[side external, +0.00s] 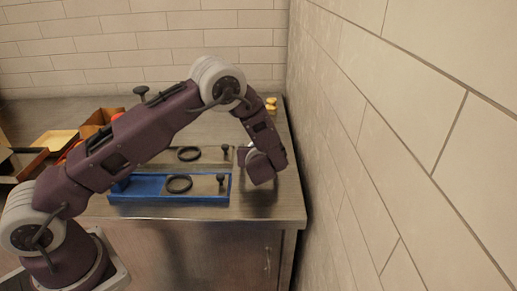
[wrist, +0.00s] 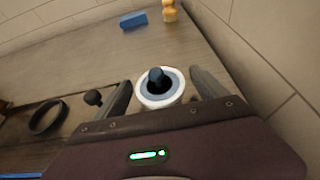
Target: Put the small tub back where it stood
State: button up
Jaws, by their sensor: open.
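The small tub (wrist: 145,99) shows in the wrist view as a round, white-rimmed thing with a blue-grey ring inside, a black middle and a dark knob standing up from it. My gripper (wrist: 161,77) is open, with one finger on each side of the tub. I cannot tell whether either finger touches it. In the side external view my gripper (side external: 262,172) is low over the right end of the steel counter, beside the blue tray (side external: 150,198). The arm's end hides most or all of the tub there.
Dark rings (side external: 180,184) and dark knobs (side external: 221,180) lie in and behind the blue tray. Yellow pieces (side external: 271,104) stand near the back right, with a blue block (wrist: 133,20) nearby. An orange-brown box (side external: 95,122) is at left. A tiled wall (side external: 390,130) closes the right side.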

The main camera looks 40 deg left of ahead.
jog(key=v, duration=1.2)
jog(key=shift+r, duration=0.15)
jog(key=s+a+r+n+g+h, duration=0.1)
jog(key=s+a+r+n+g, duration=0.2)
jog(key=s+r+n, duration=0.5)
jog(key=s+a+r+n+g, duration=0.35)
jog(key=s+n, duration=0.25)
jog(key=s, duration=0.3)
jog(key=s+d+r+n+t+h, duration=0.1)
jog(key=s+d+r+n+h, duration=0.1)
jog(key=s+d+n+h, duration=0.2)
jog(key=s+d+r+n+t+h, duration=0.1)
jog(key=s+d+r+n+h, duration=0.2)
jog(key=s+d+n, duration=0.3)
jog(key=s+n+h, duration=0.1)
jog(key=s+n, duration=0.2)
jog(key=s, duration=0.1)
jog(key=shift+s+h, duration=0.3)
jog(key=shift+s, duration=0.05)
jog(key=shift+r+t, duration=0.1)
jog(key=shift+t, duration=0.15)
